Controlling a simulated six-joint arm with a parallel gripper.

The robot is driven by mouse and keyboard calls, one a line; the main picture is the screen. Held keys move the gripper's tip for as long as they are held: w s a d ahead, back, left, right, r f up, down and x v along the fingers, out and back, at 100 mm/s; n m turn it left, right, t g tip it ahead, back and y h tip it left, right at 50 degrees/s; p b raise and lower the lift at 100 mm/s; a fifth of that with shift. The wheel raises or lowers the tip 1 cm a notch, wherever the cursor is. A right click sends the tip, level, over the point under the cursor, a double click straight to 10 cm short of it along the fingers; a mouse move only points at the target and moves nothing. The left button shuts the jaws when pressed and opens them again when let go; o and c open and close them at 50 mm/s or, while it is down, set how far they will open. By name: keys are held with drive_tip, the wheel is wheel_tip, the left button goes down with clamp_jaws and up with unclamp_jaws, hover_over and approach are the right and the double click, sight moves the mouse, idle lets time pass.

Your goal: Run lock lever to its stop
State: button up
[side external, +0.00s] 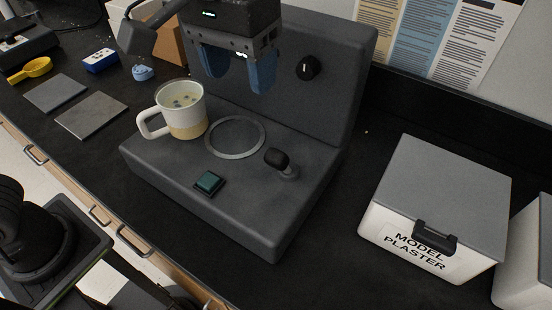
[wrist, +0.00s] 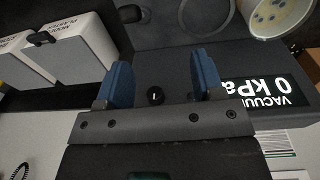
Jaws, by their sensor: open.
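A grey machine (side external: 185,165) has a flat base and an upright back panel. A short black-knobbed lever (side external: 278,160) stands on the base, right of a flat ring (side external: 262,140). A round black knob with a white mark (side external: 307,67) sits on the back panel; it shows between my fingers in the wrist view (wrist: 155,96). No label shows which of the two is the lock lever. My gripper (side external: 243,84) is open and empty, above the base near the panel, left of the round knob and touching neither control. Its blue fingers stand wide apart in the wrist view (wrist: 161,62).
A "MODEL PLASTER" box (side external: 440,185) is at right. A "VACUUM 0 kPa" display (wrist: 268,92) is on the panel.

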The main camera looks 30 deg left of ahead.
hover_over(276, 152)
drive_tip(key=f, duration=0.1)
drive_tip(key=shift+g, duration=0.3)
wheel_tip(276, 152, down, 14)
drive_tip(key=shift+r, duration=0.2)
drive_tip(key=c, duration=0.9)
drive_tip(key=shift+w+r+g, duration=0.25)
drive_tip(key=shift+w+g, duration=0.25)
drive_tip(key=shift+g, duration=0.3)
drive_tip(key=shift+w+r+g, duration=0.2)
drive_tip(key=shift+w+g, duration=0.3)
drive_tip(key=shift+g, duration=0.3)
drive_tip(key=shift+c, duration=0.2)
